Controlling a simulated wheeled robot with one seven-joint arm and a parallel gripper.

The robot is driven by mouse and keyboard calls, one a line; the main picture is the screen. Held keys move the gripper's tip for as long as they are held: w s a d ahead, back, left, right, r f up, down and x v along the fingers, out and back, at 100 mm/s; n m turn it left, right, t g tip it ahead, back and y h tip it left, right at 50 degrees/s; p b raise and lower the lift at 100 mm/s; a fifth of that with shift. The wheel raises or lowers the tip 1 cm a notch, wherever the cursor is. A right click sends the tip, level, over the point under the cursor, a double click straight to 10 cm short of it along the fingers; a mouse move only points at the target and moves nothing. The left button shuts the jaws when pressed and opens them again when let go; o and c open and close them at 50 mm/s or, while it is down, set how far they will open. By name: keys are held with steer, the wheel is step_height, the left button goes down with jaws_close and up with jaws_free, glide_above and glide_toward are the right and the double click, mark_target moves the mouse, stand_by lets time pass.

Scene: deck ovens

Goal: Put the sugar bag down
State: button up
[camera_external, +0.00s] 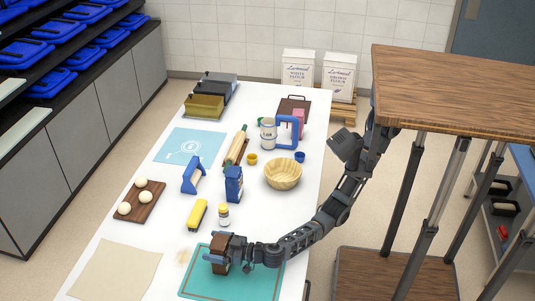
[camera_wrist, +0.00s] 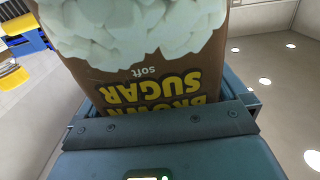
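The sugar bag is brown, with yellow "BROWN SUGAR" lettering and a pale sugar-lump picture. It fills most of the wrist view (camera_wrist: 135,75), where its print appears upside down. In the external view the bag (camera_external: 221,241) is at the near end of the white table, over the back-left part of the teal mat (camera_external: 262,282). My gripper (camera_external: 217,260) is closed around the bag, with a broad grey-blue finger across it in the wrist view (camera_wrist: 160,130). I cannot tell whether the bag's bottom touches the mat.
A small white bottle (camera_external: 223,215), a yellow block-like item (camera_external: 197,213) and a blue carton (camera_external: 233,185) stand behind the bag. A beige cloth (camera_external: 115,270) lies to the left. A wooden bowl (camera_external: 283,173) is farther back. A wooden-topped table (camera_external: 455,90) stands at right.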

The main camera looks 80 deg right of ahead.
steer(key=shift+r+p, duration=0.2)
steer(key=shift+p, duration=0.1)
steer(key=s+b, duration=0.2)
steer(key=s, duration=1)
steer(key=shift+f, duration=0.1)
